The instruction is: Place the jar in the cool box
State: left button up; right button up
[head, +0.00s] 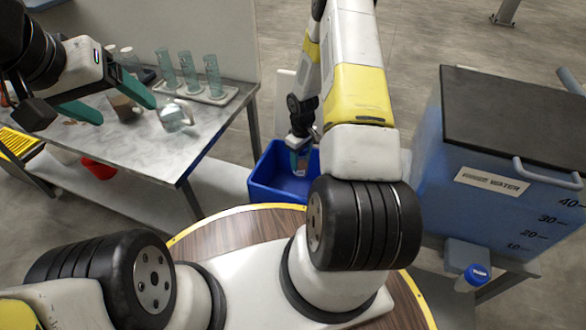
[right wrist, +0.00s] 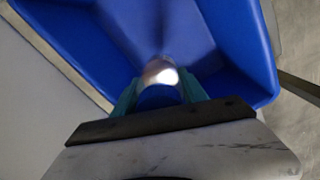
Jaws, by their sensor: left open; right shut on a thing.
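The jar has a blue lid (right wrist: 160,97) and a pale, shiny body (right wrist: 160,73) in the right wrist view. My right gripper (right wrist: 158,95) is shut on it, with a teal finger on each side. The cool box appears to be the open blue box (head: 268,178); it also shows in the right wrist view (right wrist: 235,35). In the head view my right gripper (head: 300,148) reaches down into or just over this box, and my arm hides part of it. Whether the jar touches the floor of the box I cannot tell. My left gripper (head: 122,103) is open and empty above the table.
A metal table (head: 150,150) at the left holds a rack with several clear cylinders (head: 190,72) and a glass beaker (head: 174,116). A red container (head: 98,168) sits below. A blue water tank (head: 480,180) with a dark lid stands at the right.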

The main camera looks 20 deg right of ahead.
notch_tip(320, 180, down, 11)
jog(key=shift+f, duration=0.15)
dwell(0.4)
jog(key=shift+f, duration=0.1)
jog(key=o, duration=1.5)
